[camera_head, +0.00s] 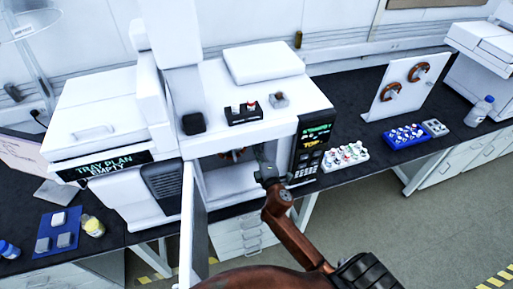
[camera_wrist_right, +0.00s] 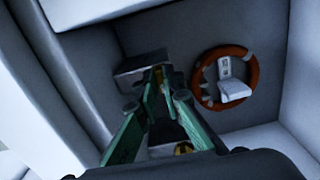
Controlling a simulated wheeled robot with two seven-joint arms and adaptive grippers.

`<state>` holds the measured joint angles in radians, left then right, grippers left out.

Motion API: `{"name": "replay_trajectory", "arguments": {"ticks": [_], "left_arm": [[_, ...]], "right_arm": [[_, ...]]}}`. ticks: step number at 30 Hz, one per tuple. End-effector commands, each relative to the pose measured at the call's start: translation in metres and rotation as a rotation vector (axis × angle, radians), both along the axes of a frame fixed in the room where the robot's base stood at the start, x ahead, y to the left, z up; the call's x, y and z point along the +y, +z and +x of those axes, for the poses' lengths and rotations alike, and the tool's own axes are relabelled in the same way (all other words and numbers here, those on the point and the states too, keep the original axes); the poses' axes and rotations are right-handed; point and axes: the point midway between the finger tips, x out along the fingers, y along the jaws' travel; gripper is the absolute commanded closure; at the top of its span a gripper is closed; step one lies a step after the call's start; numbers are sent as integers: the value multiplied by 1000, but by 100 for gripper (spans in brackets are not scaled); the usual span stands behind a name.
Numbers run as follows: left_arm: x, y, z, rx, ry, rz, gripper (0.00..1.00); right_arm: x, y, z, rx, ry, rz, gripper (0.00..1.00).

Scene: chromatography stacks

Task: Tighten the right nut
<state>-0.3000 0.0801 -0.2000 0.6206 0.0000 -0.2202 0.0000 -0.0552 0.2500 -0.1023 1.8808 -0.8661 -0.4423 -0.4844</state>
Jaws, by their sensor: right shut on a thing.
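My right gripper (camera_head: 261,158) reaches into the open bay of the white instrument (camera_head: 262,84). In the right wrist view its green fingers (camera_wrist_right: 159,82) come together on a small brass-coloured nut (camera_wrist_right: 160,73), mostly hidden between the fingertips, in front of a grey block (camera_wrist_right: 143,63). Whether the nut is fully seated cannot be seen. A round orange-brown column coil (camera_wrist_right: 200,90) with a white tag hangs on the bay's back wall, right of the fingers. A part of the coil also shows in the head view (camera_head: 233,154). My left gripper is not in view.
The open door (camera_head: 193,225) stands left of the bay. A control panel (camera_head: 311,146) borders it on the right. A vial rack (camera_head: 344,155), a blue rack (camera_head: 405,136) and a white stand with two coils (camera_head: 390,104) are further right on the dark bench.

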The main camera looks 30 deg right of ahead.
Motion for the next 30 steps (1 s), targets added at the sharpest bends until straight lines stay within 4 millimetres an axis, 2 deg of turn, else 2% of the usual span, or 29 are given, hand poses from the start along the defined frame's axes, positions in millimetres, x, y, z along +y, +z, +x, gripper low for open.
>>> {"name": "replay_trajectory", "arguments": {"ticks": [3, 4, 11, 20, 25, 30], "left_arm": [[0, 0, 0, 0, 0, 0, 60], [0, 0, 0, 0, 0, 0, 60], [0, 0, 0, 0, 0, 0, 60], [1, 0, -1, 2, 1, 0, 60], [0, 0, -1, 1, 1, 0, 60], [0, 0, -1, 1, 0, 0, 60]], "right_arm": [[-1, -1, 0, 1, -2, 3, 100], [-1, -1, 0, 2, -2, 2, 92], [0, -1, 0, 1, 0, 1, 76], [1, 0, -1, 1, 0, 0, 75], [4, -1, -17, 2, 0, 1, 75], [12, -2, -51, 3, -1, 4, 75]]}}
